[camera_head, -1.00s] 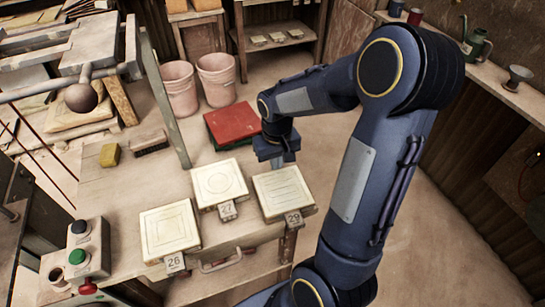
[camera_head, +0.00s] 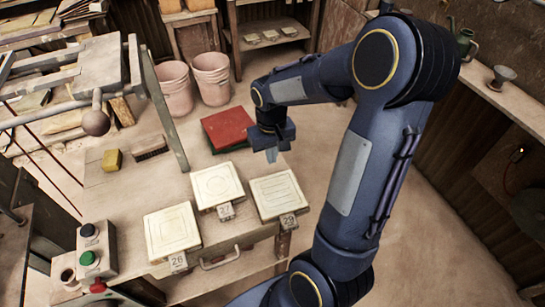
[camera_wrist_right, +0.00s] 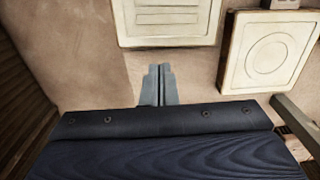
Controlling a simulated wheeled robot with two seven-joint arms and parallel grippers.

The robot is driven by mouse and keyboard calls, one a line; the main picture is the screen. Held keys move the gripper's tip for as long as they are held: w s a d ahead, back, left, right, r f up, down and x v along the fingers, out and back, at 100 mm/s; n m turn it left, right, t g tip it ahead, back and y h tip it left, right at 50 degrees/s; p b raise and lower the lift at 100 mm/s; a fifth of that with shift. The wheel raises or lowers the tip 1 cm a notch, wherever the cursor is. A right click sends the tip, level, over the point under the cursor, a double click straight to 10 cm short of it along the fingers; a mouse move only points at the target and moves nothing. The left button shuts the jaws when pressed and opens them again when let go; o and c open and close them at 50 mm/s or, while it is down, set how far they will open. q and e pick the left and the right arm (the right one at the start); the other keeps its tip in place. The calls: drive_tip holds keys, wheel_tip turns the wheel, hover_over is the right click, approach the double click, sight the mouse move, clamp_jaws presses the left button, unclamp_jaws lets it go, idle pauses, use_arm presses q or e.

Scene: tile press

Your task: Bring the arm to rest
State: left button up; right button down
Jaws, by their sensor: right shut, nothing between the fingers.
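My right gripper (camera_head: 271,154) is shut and empty. It hangs in the air at the far right of the table, beside the red box and behind the tile with lines (camera_head: 279,195). In the right wrist view my right gripper (camera_wrist_right: 159,86) shows its two fingers together, with nothing between them. The tile with lines (camera_wrist_right: 168,20) and the tile with a circle (camera_wrist_right: 272,52) lie ahead of it, apart from the fingers. My left gripper is not in view.
On the table are the tile with a circle (camera_head: 217,185), a square-pattern tile (camera_head: 172,232) and a red box (camera_head: 228,128). A yellow sponge (camera_head: 112,160) and a brush (camera_head: 151,148) lie left. Pink buckets (camera_head: 211,79) stand behind. Open floor (camera_head: 430,215) is at right.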

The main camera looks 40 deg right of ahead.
use_arm(q)
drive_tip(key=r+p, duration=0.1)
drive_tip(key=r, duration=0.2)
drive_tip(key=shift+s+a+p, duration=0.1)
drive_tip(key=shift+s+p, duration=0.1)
drive_tip(key=shift+p, duration=0.2)
use_arm(e)
wheel_tip(320, 180, up, 4)
drive_tip(key=shift+f, duration=0.15)
drive_tip(key=s+a+r+n+t+y, duration=0.1)
drive_tip(key=s+a+r+t+y, duration=0.1)
drive_tip(key=s+a+r, duration=0.2)
drive_tip(key=s+a+r+n+t+y, duration=0.1)
drive_tip(key=s+a+r+t, duration=0.2)
drive_tip(key=s+a, duration=0.7)
wheel_tip(320, 180, up, 2)
drive_tip(key=shift+s+r+t+y, duration=0.1)
drive_tip(key=shift+s+t+y, duration=0.2)
drive_tip(key=shift+s+y, duration=0.1)
